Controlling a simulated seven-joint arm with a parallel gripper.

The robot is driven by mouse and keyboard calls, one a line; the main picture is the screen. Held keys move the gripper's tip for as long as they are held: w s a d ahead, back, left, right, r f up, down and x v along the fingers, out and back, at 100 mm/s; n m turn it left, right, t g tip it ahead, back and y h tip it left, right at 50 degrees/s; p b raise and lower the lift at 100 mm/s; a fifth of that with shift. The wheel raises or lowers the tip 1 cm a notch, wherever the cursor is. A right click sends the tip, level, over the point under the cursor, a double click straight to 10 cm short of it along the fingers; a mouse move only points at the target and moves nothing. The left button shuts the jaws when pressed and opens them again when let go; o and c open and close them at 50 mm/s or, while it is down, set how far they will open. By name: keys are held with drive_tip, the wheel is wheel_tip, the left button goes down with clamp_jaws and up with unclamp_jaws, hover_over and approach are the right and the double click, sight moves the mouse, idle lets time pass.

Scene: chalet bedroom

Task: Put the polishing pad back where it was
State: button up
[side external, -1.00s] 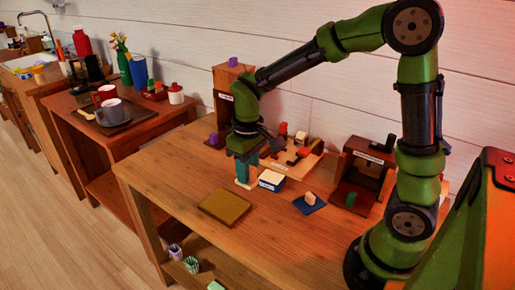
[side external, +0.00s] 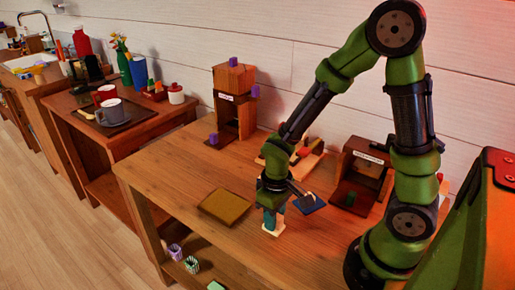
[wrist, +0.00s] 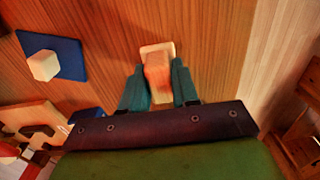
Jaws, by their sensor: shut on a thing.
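My gripper (side external: 272,216) points down over the front part of the wooden table, to the right of the olive-brown mat. The pad's cream base shows below the fingers in the side view (side external: 272,230). I cannot tell whether it touches the table. No label marks the place where it was.
The olive-brown mat (side external: 225,207) lies left of my gripper. A blue mat (side external: 313,207) with a pale block (wrist: 43,65) lies to its right. Wooden stands (side external: 234,80) (side external: 363,170) and a tray of small pieces are behind. The table front is mostly clear.

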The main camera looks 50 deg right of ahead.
drive_tip(key=shift+f, duration=0.15)
drive_tip(key=o, duration=0.9)
drive_tip(key=shift+o, duration=0.2)
drive_tip(key=s+r+m+t+y, duration=0.1)
drive_tip(key=r+m+t, duration=0.1)
drive_tip(key=r, duration=0.9)
drive_tip(key=s+r+m+t+y, duration=0.1)
drive_tip(key=r+t, duration=0.4)
drive_tip(key=r, duration=0.6)
drive_tip(key=shift+s+a+r+m, duration=0.4)
drive_tip(key=shift+s+m, duration=0.1)
drive_tip(key=shift+s, duration=0.3)
